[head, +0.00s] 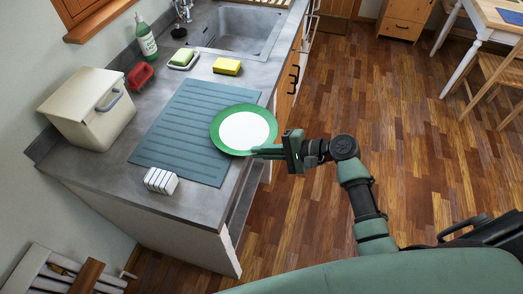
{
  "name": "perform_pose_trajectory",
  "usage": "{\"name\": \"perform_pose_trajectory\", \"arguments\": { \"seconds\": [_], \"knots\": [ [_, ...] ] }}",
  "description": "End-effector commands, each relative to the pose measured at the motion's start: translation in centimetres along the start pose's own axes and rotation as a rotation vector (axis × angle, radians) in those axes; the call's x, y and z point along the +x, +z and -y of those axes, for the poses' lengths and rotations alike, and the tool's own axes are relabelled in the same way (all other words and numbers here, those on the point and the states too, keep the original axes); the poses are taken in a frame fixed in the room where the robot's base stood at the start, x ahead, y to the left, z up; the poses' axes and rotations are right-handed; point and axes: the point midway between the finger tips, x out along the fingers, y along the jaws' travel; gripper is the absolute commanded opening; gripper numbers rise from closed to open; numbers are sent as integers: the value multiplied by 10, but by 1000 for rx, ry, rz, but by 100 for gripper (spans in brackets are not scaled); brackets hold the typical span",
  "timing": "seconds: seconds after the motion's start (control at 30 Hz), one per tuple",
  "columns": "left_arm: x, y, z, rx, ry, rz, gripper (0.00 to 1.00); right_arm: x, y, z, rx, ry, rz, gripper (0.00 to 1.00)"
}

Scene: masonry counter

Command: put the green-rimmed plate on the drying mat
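The green-rimmed plate (244,129) has a white centre and lies face up, level or nearly so. In the view it overlaps the right part of the blue-grey ribbed drying mat (180,125) and reaches past it towards the counter's front edge. I cannot tell whether it touches the mat or hovers just above it. My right gripper (267,152) is at the plate's near right rim, its fingers closed on that rim. The plate hides part of the mat. My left gripper is not in view.
A white rack (161,180) stands at the mat's near edge. A cream bin (90,108), red object (140,76), green bottle (146,40), soap dish (184,60) and yellow sponge (227,66) stand around the mat. The sink (240,30) is beyond. Wooden floor lies right of the counter.

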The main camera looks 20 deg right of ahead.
Motion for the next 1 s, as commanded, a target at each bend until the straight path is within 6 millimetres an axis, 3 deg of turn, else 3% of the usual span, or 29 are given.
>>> {"name": "perform_pose_trajectory", "arguments": {
  "seconds": [0.33,0.4,0.43,0.83,1.0],
  "knots": [
    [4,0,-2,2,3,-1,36,3,-3,-6,-1,-2,0,0],
    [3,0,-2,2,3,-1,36,3,-3,-6,0,0,0,24],
    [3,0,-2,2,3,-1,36,2,-3,-6,0,0,0,26],
    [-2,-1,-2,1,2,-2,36,-1,1,2,-2,0,0,26],
    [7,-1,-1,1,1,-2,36,-28,-2,-2,-3,3,-3,26]
  ]
}}
